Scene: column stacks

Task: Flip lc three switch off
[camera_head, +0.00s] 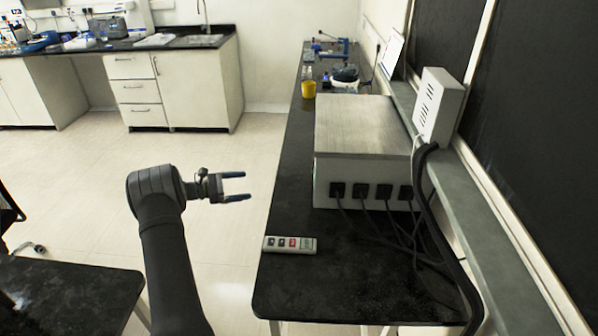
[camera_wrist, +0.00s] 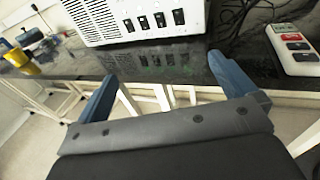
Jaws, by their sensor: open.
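A pale box (camera_head: 362,125) stands on the black bench, with a row of several black switch-like or plug-like parts (camera_head: 361,191) low on its front. I cannot read which switch is lc three. My gripper (camera_head: 246,185) is open and empty, left of the bench and apart from box and panel.
Thick black cables (camera_head: 434,235) run down at the right of the bench. A wall box (camera_head: 438,105) hangs above them. A yellow cup (camera_head: 308,89) and small bottles stand farther back.

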